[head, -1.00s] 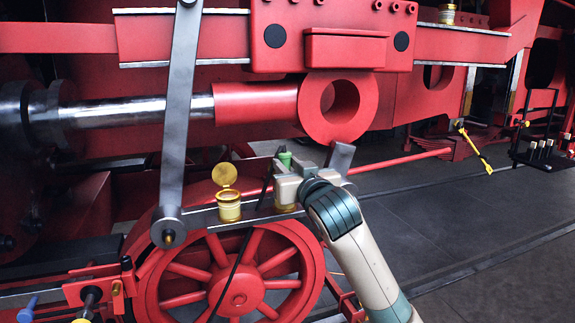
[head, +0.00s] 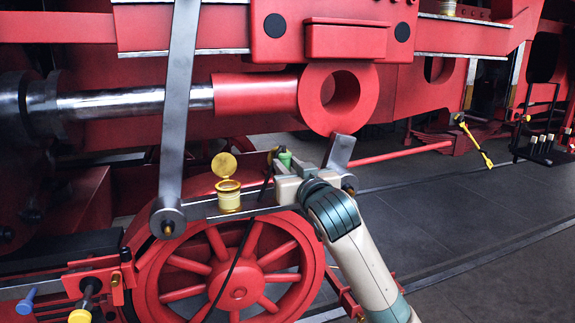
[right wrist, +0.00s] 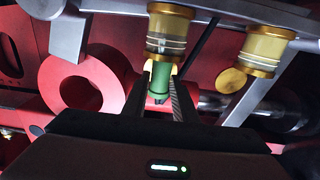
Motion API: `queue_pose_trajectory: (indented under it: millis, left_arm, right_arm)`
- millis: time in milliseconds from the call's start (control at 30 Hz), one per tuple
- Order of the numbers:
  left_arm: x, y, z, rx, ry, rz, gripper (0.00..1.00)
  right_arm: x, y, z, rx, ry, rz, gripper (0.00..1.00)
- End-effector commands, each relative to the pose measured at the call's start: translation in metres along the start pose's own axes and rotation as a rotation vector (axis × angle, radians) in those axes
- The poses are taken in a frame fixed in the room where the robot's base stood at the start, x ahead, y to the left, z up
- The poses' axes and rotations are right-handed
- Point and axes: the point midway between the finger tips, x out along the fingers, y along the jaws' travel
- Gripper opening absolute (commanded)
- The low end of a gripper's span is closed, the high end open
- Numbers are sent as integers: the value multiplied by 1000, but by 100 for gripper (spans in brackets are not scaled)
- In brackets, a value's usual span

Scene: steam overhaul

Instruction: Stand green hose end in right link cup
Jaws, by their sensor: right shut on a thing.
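The green hose end (head: 285,157) is held upright between the fingers of my right gripper (head: 284,176). It also shows in the right wrist view (right wrist: 160,80), where the picture is upside down. The right link cup (right wrist: 168,35) is amber with brass rims. The hose end lines up with its mouth and meets its rim in that view; how far it is inside, I cannot tell. In the head view my gripper hides most of this cup. The left cup (head: 229,196) stands open on the link, its round brass lid (head: 224,165) raised. My left gripper is not in view.
The grey link bar (head: 205,208) carries the cups above a red spoked wheel (head: 238,290). A grey rod (head: 178,110) hangs left of them. The red ring (head: 338,100) is above my gripper. Open dark floor (head: 440,220) lies to the right.

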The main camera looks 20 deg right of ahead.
Motion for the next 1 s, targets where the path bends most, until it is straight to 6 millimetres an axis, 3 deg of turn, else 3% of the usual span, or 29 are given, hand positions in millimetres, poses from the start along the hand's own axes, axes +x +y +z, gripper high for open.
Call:
queue_pose_trajectory:
  millis: [900, 933, 1000]
  left_arm:
    - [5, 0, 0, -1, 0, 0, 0]
    - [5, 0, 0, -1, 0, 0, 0]
    - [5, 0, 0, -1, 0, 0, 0]
  right_arm:
    - [0, 0, 10, 0, 2, 0, 0]
    - [0, 0, 10, 0, 2, 0, 32]
    - [0, 0, 10, 0, 2, 0, 47]
